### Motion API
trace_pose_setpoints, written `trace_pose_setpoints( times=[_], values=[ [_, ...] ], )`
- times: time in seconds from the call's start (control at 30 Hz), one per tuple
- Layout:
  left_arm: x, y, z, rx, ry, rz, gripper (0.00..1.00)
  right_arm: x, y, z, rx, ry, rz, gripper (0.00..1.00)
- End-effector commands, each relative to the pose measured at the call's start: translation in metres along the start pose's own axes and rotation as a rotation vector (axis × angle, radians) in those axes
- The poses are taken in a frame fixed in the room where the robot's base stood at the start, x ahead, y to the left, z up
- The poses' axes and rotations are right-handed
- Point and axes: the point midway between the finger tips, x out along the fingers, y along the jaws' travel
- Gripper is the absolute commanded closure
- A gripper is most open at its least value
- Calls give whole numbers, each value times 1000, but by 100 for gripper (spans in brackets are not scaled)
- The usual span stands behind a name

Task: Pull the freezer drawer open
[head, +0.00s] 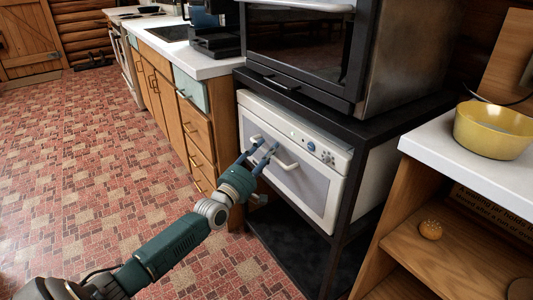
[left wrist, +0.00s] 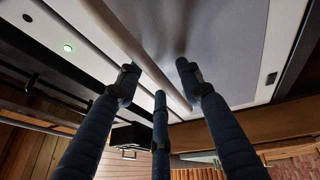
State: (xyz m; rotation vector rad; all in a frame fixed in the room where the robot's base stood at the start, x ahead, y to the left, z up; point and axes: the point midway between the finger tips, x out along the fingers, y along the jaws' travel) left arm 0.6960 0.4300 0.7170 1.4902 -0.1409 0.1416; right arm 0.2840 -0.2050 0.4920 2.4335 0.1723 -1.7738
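A white appliance (head: 312,198) with a knob panel and a pale front sits in a black frame. It looks more like an oven; I cannot tell a freezer drawer for certain. Its front carries a white bar handle (head: 288,164), which also shows in the left wrist view (left wrist: 150,65). The front looks closed. My left gripper (head: 264,150) is at the handle, fingers pointing to the front. In the left wrist view its blue fingers (left wrist: 159,78) are spread, with the bar between them; I cannot tell whether they touch it. My right gripper is not in view.
A dark glass-fronted appliance (head: 300,50) stands above. Wooden cabinets with drawers (head: 200,132) run to the left. A white counter (head: 470,160) with a yellow bowl (head: 495,130) is at right, open shelves below. The tiled floor (head: 100,180) at left is clear.

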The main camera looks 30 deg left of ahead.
Motion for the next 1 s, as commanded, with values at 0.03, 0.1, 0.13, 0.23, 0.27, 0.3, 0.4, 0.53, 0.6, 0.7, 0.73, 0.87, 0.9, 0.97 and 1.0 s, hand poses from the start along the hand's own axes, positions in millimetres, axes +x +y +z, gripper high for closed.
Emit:
trace_pose_setpoints(
  times=[0.03, 0.1, 0.13, 0.23, 0.27, 0.3, 0.4, 0.53, 0.6, 0.7, 0.73, 0.87, 0.9, 0.97, 1.0],
  values=[
    [2, -1, 0, 0, 0, -1, 63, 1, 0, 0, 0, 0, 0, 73],
    [2, -1, 0, 0, 0, -2, 63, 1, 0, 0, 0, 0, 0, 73],
    [2, -1, 0, 0, 0, -2, 63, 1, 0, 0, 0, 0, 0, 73],
    [2, -1, 0, 0, 0, -2, 63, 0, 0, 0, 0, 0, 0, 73],
    [2, -1, 0, 0, 0, -1, 63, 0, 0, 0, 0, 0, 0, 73],
    [2, -1, 0, 0, 0, -1, 65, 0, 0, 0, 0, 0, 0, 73],
    [2, -1, 0, 1, 0, -1, 85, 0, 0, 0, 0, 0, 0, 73],
    [2, -1, 0, 1, 0, -1, 100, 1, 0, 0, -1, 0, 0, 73],
    [2, -1, 0, 1, 0, -1, 100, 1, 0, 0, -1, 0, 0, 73],
    [2, -1, 0, 0, 0, -2, 100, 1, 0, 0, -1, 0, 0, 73],
    [2, -1, 0, 0, 0, -2, 100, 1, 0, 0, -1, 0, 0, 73],
    [2, -1, 0, 0, 0, -2, 100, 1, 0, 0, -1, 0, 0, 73],
    [2, -1, 0, 0, -1, -3, 100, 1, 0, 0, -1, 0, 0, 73],
    [2, -2, 0, 1, -1, -3, 100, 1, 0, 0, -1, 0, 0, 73],
    [1, -2, 0, 1, -1, -4, 100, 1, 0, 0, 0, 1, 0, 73]
  ],
)
